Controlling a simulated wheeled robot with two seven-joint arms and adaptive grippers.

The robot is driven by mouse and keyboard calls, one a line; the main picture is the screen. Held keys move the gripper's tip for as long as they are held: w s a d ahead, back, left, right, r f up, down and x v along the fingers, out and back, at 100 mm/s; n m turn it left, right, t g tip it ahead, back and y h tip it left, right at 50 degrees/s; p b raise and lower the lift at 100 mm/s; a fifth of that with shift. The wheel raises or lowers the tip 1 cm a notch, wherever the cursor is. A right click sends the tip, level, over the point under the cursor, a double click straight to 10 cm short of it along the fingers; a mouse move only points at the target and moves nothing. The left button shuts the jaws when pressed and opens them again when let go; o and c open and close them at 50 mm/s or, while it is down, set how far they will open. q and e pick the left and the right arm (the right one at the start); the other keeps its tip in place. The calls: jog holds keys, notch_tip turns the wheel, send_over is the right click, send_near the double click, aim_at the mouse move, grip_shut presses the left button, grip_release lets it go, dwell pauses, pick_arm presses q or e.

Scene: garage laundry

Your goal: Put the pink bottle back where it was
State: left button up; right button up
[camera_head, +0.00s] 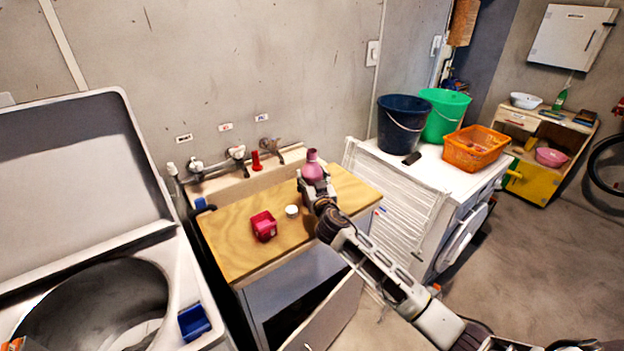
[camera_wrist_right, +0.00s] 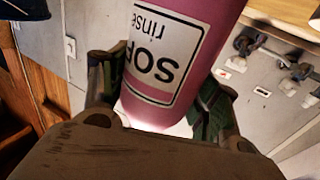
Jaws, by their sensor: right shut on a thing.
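The pink bottle (camera_head: 312,170) is in my right gripper (camera_head: 316,182), over the back right part of the wooden board (camera_head: 240,222). In the right wrist view the bottle (camera_wrist_right: 205,45) fills the middle, with a white label reading "rinse" upside down. Both fingers of the right gripper (camera_wrist_right: 160,100) close around it, one on each side. I cannot tell whether the bottle's base touches the board. My left gripper is not in view.
A red container (camera_head: 264,226) and a small white cup (camera_head: 292,211) stand on the board, left of the bottle. A red object (camera_head: 256,161) stands by the taps behind. Right of the board, a white machine (camera_head: 440,172) carries a dark bucket (camera_head: 398,128), a green bucket (camera_head: 452,104) and an orange basket (camera_head: 475,162).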

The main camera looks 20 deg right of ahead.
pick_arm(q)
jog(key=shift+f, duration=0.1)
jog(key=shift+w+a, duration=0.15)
pick_arm(e)
jog(key=o, duration=1.4)
jog(key=shift+s+a, duration=0.1)
jog(key=shift+s, duration=0.7)
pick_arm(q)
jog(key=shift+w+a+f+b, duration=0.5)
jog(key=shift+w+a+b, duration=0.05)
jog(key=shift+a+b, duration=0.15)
pick_arm(e)
jog(key=s, duration=1)
jog(key=shift+s+a, duration=0.2)
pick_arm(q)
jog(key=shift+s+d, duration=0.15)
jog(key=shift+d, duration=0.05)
